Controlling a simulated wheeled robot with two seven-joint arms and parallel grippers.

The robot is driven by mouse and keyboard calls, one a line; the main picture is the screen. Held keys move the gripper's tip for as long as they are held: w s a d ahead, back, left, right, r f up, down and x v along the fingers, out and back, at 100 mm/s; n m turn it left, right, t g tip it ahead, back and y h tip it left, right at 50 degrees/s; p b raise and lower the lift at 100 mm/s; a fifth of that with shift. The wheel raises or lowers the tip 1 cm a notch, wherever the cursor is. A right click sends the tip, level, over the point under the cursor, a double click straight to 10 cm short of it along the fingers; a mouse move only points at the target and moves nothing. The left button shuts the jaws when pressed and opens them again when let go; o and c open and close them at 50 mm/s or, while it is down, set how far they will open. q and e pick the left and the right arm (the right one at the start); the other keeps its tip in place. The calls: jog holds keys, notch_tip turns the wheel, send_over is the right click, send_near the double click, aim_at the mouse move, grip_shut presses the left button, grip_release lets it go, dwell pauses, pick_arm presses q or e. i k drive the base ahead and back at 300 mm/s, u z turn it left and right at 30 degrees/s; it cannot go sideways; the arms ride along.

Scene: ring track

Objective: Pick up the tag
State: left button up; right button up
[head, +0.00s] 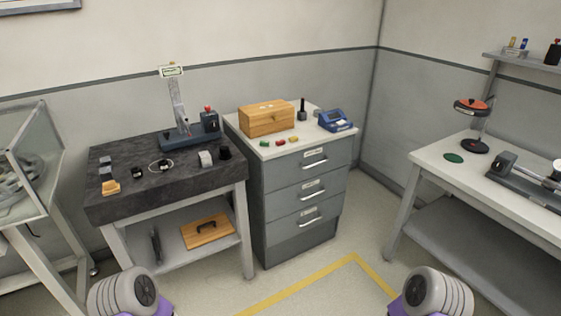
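No thing is clearly marked out as the tag. Three small coloured pieces lie in a row on the cabinet top, in front of a wooden box: a green one (264,143), a red one (280,142) and a yellow one (294,139). They may be tags, but they are too small to tell. Rounded grey parts of my two arms show at the bottom edge, left and right. Neither gripper shows in the head view.
The wooden box (266,119) and a blue device (337,121) stand on the grey drawer cabinet (283,229). A dark stone-topped bench (135,203) stands left of it, with a gauge stand (181,108). A white bench (440,157) is at right. The floor between (330,262) is clear.

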aim_at(279, 143)
jog(key=z, duration=0.75)
jog(key=i, duration=0.8)
jog(key=z, duration=0.35)
jog(key=i, duration=1.6)
jog(key=u, duration=0.65)
